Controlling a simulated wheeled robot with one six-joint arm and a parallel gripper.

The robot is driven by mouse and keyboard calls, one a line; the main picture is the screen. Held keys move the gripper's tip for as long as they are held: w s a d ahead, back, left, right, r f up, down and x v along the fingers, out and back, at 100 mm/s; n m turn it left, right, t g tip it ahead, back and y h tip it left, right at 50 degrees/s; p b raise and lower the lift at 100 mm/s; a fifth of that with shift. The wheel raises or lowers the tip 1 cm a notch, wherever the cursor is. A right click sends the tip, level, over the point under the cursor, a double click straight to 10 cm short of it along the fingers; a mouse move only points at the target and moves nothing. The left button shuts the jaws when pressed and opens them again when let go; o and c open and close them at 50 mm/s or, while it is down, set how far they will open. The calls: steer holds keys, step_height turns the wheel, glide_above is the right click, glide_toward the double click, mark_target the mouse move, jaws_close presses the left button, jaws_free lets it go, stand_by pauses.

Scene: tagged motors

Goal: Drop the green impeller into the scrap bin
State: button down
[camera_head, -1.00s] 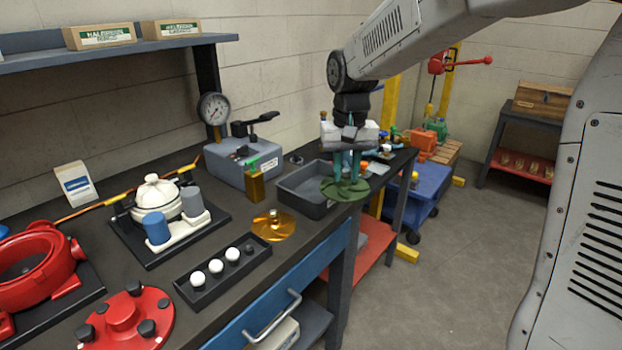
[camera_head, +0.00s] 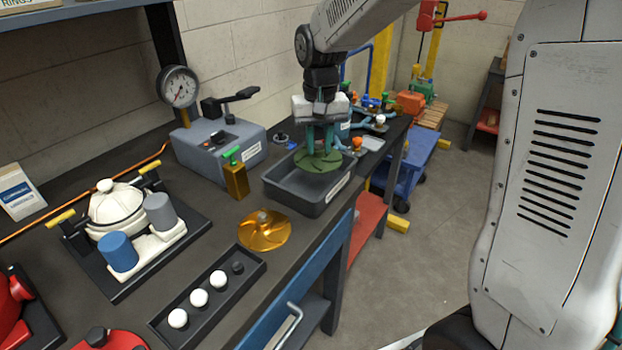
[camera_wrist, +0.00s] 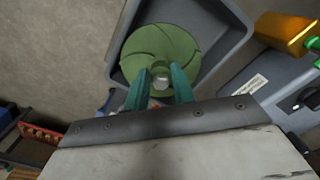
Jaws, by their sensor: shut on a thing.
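The green impeller (camera_head: 318,162) is a round disc with curved vanes. My gripper (camera_head: 319,148) is shut on its hub, and the disc hangs level over the grey bin (camera_head: 310,200) on the bench. In the wrist view the impeller (camera_wrist: 160,52) sits between the teal fingertips (camera_wrist: 160,82), with the grey bin's wall (camera_wrist: 240,32) around and below it. The bin carries a white label on its front side, too small to read. The disc hides part of the bin's floor.
A gold impeller (camera_head: 264,230) lies on the bench in front of the bin. A brass block with a green top (camera_head: 236,178) and a grey gauge tester (camera_head: 218,150) stand left of it. Pipe fittings (camera_head: 372,122) lie behind.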

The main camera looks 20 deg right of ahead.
steer(key=shift+f, duration=0.8)
steer(key=c, duration=1.1)
jaws_free()
step_height(320, 180, up, 8)
steer(key=shift+f, duration=0.1)
steer(key=s, duration=0.1)
steer(key=s+f, duration=0.1)
steer(key=s, duration=0.1)
steer(key=shift+d+f+n+g, duration=0.15)
steer(key=shift+f+n+g, duration=0.15)
steer(key=shift+n+g, duration=0.1)
steer(key=s+d+r+t, duration=0.1)
steer(key=s, duration=1.2)
steer(key=s+d+r+n+t, duration=0.1)
steer(key=s+d, duration=0.1)
steer(key=s, duration=1.2)
steer(key=shift+r, duration=0.15)
